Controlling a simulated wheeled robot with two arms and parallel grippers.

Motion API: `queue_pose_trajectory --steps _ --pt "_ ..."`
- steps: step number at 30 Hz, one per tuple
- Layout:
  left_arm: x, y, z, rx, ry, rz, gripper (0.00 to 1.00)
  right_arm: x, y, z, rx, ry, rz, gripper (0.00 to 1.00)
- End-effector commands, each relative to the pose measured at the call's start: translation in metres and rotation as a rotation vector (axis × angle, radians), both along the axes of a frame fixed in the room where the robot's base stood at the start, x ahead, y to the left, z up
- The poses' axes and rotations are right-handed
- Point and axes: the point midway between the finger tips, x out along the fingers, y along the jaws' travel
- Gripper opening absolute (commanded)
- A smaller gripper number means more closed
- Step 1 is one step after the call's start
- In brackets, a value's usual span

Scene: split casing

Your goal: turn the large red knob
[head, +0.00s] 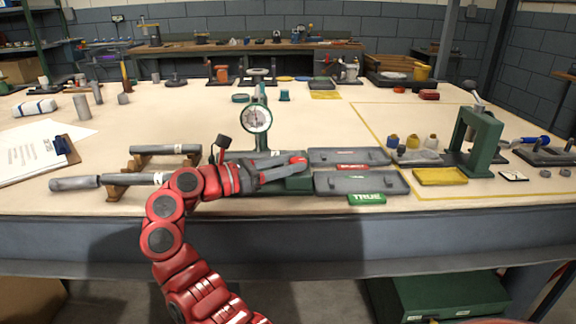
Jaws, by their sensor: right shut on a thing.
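The large red knob (298,160) shows as a small red patch on top of a dark green block (292,184) near the front of the bench. My right gripper (296,168) reaches in from the left, its grey fingers pointing right. It is shut on the knob, and the fingers hide much of it. My left gripper is not in view.
A dial gauge on a green stand (257,119) rises just behind the gripper. Two grey cases (360,183) lie to the right, with a green "TRUE" label (367,199) in front. Grey bars on wooden rests (128,182) lie left. A green press (476,142) stands right.

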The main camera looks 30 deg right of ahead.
Motion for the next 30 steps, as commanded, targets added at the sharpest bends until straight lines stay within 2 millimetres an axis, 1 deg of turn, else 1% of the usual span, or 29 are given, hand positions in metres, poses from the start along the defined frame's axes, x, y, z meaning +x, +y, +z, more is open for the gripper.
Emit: queue_pose_trajectory --steps 4,5,9,10,23,26,30 --pt "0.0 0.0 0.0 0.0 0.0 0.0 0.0 0.0 0.0 -0.001 0.003 0.002 0.0 0.0" --pt "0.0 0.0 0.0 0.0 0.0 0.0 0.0 0.0 0.0 -0.001 0.003 0.002 0.0 0.48" --pt "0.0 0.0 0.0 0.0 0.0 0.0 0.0 0.0 0.0 -0.001 0.002 0.001 0.001 0.73" --pt "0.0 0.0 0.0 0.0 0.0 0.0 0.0 0.0 0.0 -0.001 0.002 0.001 0.001 0.76" --pt "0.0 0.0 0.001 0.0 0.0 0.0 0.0 0.001 0.0 -0.001 0.002 0.002 0.005 0.76" --pt "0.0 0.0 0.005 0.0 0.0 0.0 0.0 0.0 0.001 0.0 0.004 0.002 0.017 0.76" --pt "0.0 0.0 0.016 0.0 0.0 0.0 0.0 -0.001 0.001 0.002 0.004 0.0 0.064 0.76"
